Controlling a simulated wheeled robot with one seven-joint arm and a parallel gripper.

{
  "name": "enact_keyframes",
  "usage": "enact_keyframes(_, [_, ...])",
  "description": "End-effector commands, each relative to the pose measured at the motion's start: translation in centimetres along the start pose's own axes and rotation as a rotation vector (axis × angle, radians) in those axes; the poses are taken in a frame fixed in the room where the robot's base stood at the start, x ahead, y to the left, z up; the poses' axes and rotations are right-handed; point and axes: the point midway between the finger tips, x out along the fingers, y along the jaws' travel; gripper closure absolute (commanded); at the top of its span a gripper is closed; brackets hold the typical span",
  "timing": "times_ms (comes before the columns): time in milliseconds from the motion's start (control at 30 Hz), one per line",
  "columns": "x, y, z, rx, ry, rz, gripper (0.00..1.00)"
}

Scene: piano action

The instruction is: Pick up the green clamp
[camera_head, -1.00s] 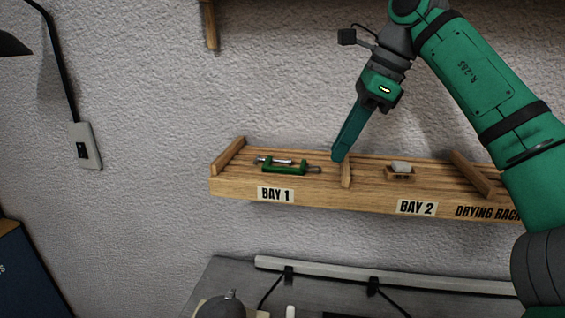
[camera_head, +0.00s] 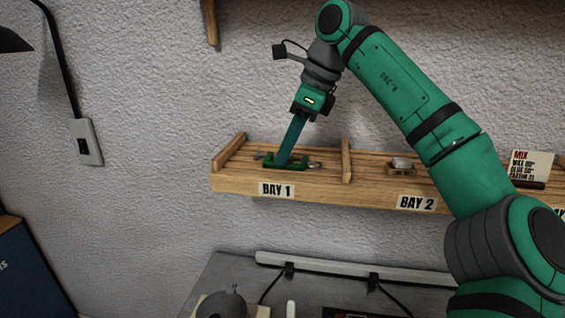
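The green clamp (camera_head: 298,166) lies on the wooden drying rack (camera_head: 335,189), above the BAY 1 label. My gripper (camera_head: 283,161) points down at it from above, with its fingertips at the clamp's middle and hiding part of it. The fingers line up as one dark green bar from this angle, so their gap does not show. I cannot tell whether they touch the clamp.
A wooden divider (camera_head: 346,160) stands right of the clamp. A small block in a wooden holder (camera_head: 401,166) sits in BAY 2. A card (camera_head: 530,164) stands farther right. A grey bench (camera_head: 222,272) lies below the rack.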

Motion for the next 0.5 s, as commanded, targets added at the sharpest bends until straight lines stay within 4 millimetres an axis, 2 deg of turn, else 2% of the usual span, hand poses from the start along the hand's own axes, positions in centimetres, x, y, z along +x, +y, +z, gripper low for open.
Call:
enact_keyframes(133, [1.38, 0.04, 0.05, -0.001, 0.001, 0.001, 0.84])
enact_keyframes(400, [1.58, 0.02, 0.05, 0.0, 0.001, 0.0, 0.84])
enact_keyframes(467, [1.58, 0.03, 0.06, 0.0, 0.001, 0.0, 0.99])
enact_keyframes(500, [1.58, 0.03, 0.07, -0.001, 0.0, 0.0, 1.0])
